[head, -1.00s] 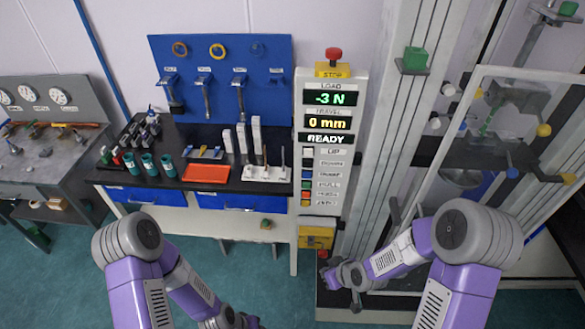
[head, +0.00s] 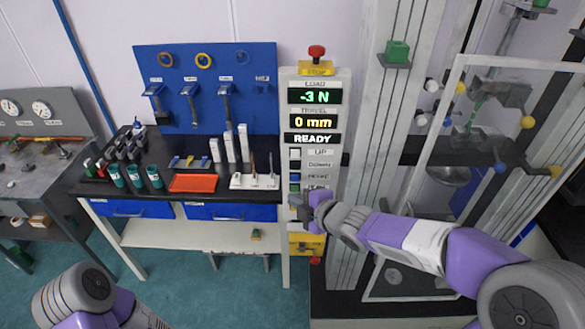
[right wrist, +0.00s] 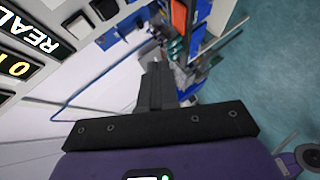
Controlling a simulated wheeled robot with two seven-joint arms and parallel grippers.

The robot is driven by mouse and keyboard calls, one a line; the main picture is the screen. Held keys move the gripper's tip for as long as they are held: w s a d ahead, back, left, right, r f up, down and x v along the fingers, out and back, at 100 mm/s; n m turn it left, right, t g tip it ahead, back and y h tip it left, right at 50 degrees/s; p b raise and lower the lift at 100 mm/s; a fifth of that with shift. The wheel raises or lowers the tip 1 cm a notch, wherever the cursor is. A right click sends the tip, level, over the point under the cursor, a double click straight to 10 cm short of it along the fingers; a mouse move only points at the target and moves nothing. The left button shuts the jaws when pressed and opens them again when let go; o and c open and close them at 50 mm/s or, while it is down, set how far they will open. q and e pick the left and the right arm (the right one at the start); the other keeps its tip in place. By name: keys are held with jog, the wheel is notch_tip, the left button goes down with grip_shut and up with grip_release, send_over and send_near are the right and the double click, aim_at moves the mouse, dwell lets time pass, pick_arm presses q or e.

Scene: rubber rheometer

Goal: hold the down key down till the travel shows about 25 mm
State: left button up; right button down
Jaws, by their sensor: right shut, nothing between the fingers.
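The control panel (head: 333,165) stands upright at the centre of the head view. Its travel display (head: 314,121) shows 0 mm, its load display (head: 314,96) -3 N, and the status line (head: 314,138) READY. My right gripper (head: 298,203) is by the panel's lower keys, below the down key. Its fingers (right wrist: 155,82) are shut and empty, apart from the down key. My left gripper is out of view.
A red stop button (head: 317,52) tops the panel. The test frame with its clear guard (head: 435,150) stands to the right. The bench (head: 110,190) at left holds cups, an orange tray (head: 193,183) and white blocks. A blue tool board (head: 205,115) stands behind it.

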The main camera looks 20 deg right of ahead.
aim_at(295, 166)
jog(key=shift+w, duration=0.1)
jog(key=shift+w+d+p, duration=0.4)
jog(key=shift+w+p, duration=0.6)
jog(key=shift+w, duration=0.35)
jog(key=shift+w+d+p, duration=0.4)
jog(key=shift+w+p, duration=0.55)
jog(key=shift+w, duration=0.45)
jog(key=shift+w+d+p, duration=0.4)
jog(key=shift+w+p, duration=0.6)
jog(key=shift+w, duration=0.35)
jog(key=shift+w, duration=0.1)
jog(key=shift+w+d, duration=0.1)
jog(key=shift+w, duration=0.25)
jog(key=shift+w+d+p, duration=0.15)
jog(key=shift+w+p, duration=0.25)
dwell(0.8)
jog(key=shift+s, duration=0.1)
dwell(0.6)
jog(key=shift+s+a+b, duration=0.25)
jog(key=shift+s+b, duration=0.5)
